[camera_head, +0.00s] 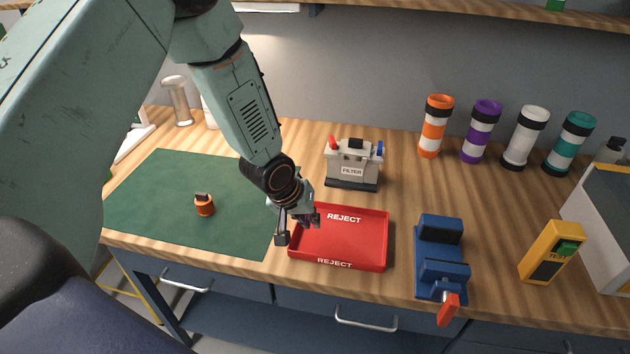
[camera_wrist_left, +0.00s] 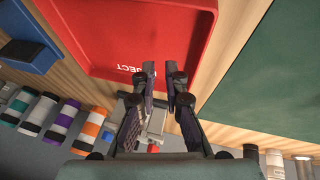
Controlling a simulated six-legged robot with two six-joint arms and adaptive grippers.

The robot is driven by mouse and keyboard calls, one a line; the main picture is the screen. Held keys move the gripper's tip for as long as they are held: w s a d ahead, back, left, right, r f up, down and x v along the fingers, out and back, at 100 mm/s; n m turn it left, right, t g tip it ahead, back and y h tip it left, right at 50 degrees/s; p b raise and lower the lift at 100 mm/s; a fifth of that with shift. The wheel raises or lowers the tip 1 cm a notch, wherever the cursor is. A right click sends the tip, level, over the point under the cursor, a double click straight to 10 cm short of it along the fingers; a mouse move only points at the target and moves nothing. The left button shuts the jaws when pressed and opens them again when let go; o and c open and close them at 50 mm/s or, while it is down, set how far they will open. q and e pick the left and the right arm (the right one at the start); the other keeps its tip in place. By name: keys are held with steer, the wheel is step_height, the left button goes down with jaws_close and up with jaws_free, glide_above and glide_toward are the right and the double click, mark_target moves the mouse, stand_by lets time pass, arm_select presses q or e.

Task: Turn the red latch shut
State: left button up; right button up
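The grey filter box (camera_head: 352,163) stands at the back middle of the bench. The red latch (camera_head: 332,142) is at its upper left and sticks up. A blue latch (camera_head: 380,148) is at its upper right. My left gripper (camera_head: 308,219) is over the left part of the red reject tray (camera_head: 378,257), in front of the box and apart from the latch. In the left wrist view the left gripper (camera_wrist_left: 161,72) has a gap between its fingers and holds nothing. The box (camera_wrist_left: 156,122) is partly hidden behind the fingers there. My right gripper is not in view.
A green mat (camera_head: 160,215) with an orange part (camera_head: 204,205) lies at left. A blue vise (camera_head: 440,250) with a red handle and a yellow tester (camera_head: 552,252) are at right. Several banded tubes (camera_head: 480,132) stand at the back. Bare bench lies right of the box.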

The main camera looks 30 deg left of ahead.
arm_select(q)
steer(key=w+a+n+t+b, duration=0.1)
steer(key=w+b, duration=0.1)
steer(key=w+a+n+t+h+b, duration=0.1)
steer(key=w+a+n+t+b, duration=0.1)
steer(key=w+a+f+n+t+b, duration=0.1)
steer(key=w+n+t+b, duration=0.1)
steer(key=w+b, duration=0.1)
steer(key=shift+a+h, duration=0.15)
steer(key=shift+h, duration=0.25)
jaws_close()
steer(key=a+n+t+b, duration=0.1)
steer(key=w+a+r+n+t+b, duration=0.1)
steer(key=t+b, duration=0.1)
steer(key=shift+w+a+r+n+b, duration=0.2)
steer(key=shift+r+n+b, duration=0.1)
steer(key=shift+n, duration=0.1)
steer(key=a+r+n+t+b, duration=0.3)
steer(key=a+n+t+b, duration=0.1)
steer(key=a+t+b, duration=0.1)
steer(key=b, duration=0.2)
glide_toward(330, 141)
steer(key=w+a, duration=0.2)
steer(key=w, duration=0.2)
steer(key=w+d, duration=0.1)
steer(key=d, duration=0.2)
steer(key=shift+w+n+y, duration=0.3)
steer(key=shift+w+n, duration=0.1)
